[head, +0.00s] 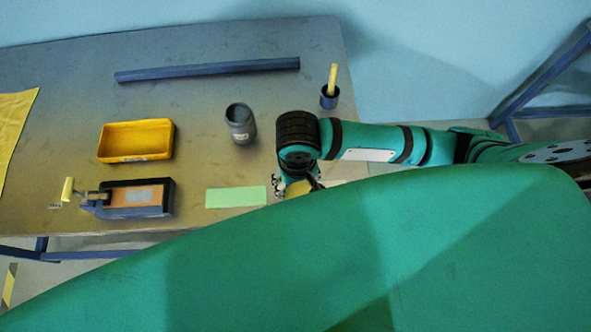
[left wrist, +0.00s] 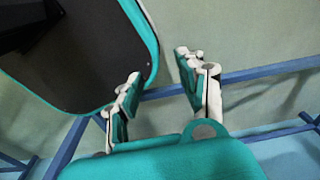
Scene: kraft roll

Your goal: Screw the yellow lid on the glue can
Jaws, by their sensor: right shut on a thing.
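My right gripper (head: 283,187) is low over the near right part of the table, mostly hidden under its own wrist. It is shut on a yellow thing (head: 302,187), which looks like the yellow lid; only part of it shows. Whether anything stands beneath it cannot be told. A grey can (head: 240,125) with a dark top, probably the glue can, stands upright on the table, left of the right wrist and apart from it. My left gripper (left wrist: 158,82) is open and empty in the left wrist view, away from the tabletop.
A yellow tray (head: 136,141), a blue tool with a yellow handle (head: 138,198) and a green sheet (head: 236,197) lie left of the right gripper. A blue bar (head: 207,69) and a dark blue cup (head: 329,97) with a yellow stick are farther back. Yellow cloth (head: 14,125) lies far left.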

